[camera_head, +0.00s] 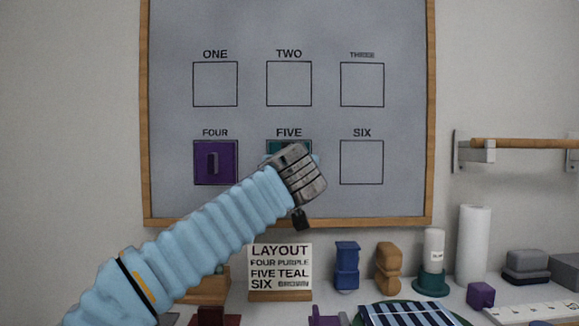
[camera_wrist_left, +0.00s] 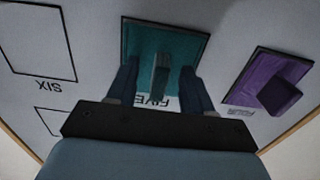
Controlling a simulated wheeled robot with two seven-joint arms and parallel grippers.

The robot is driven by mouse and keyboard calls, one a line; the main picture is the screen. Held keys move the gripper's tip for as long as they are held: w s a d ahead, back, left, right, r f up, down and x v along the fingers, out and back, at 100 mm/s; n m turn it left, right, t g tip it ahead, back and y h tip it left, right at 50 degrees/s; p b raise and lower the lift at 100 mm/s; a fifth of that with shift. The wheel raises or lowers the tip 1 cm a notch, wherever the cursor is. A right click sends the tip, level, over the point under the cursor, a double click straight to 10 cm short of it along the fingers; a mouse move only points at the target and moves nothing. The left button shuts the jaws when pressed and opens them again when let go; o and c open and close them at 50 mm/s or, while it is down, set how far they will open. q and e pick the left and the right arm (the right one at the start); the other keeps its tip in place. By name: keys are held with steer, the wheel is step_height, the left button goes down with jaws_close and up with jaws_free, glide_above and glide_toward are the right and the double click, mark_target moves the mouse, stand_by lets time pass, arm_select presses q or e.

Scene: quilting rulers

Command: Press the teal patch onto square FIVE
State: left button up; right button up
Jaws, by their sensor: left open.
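The teal patch (camera_head: 276,148) lies on square FIVE of the grey board, mostly covered by my left gripper (camera_head: 298,176) in the head view. In the left wrist view, turned upside down, the teal patch (camera_wrist_left: 190,47) shows flat against the board, with its upright handle (camera_wrist_left: 161,72) between the two fingers of my left gripper (camera_wrist_left: 161,84). The fingers are apart, with a gap on both sides of the handle. The patch's outline in square FIVE is partly hidden. My right gripper is not seen.
The purple patch (camera_head: 228,174) fills square FOUR; squares ONE, TWO, THREE and SIX (camera_head: 361,162) are empty. A layout card (camera_head: 280,266) below reads FOUR PURPLE, FIVE TEAL, and SIX with a small blurred word. Blue and brown objects (camera_head: 388,268) and a white roll (camera_head: 472,245) stand on the counter.

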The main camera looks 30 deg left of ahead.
arm_select(q)
steer(key=b+v, duration=0.2)
steer(key=v, duration=1.1)
steer(key=shift+s+d, duration=0.25)
steer(key=shift+s, duration=0.1)
